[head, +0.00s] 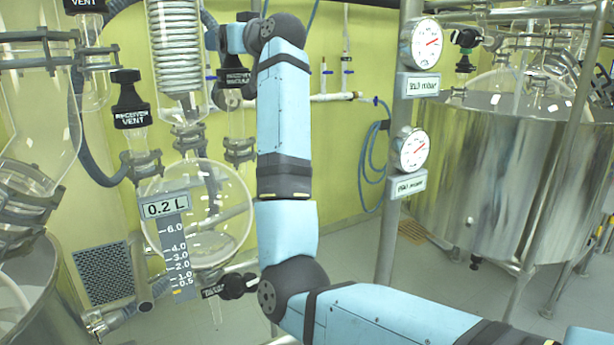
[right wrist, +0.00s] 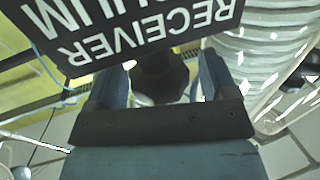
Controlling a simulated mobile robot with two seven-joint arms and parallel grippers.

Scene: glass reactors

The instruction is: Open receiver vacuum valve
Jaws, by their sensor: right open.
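The receiver vacuum valve has a black knob and a black label plate (head: 234,77), partly hidden by my right arm in the head view. In the right wrist view the plate (right wrist: 150,30) shows upside down, reading "RECEIVER VACUUM". The dark knob (right wrist: 160,72) is between the two fingers of my right gripper (right wrist: 160,84). The gripper is open, with one finger on each side of the knob; I cannot tell whether either touches it. In the head view the right gripper (head: 218,38) is small beside the valve top. My left gripper is not in view.
The receiver vent valve (head: 131,100) is left of the vacuum valve. A glass receiver flask (head: 215,215) with a 0.2 L display (head: 166,205) hangs below. Two gauges (head: 425,44) are on a post to the right, before a steel vessel (head: 500,180).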

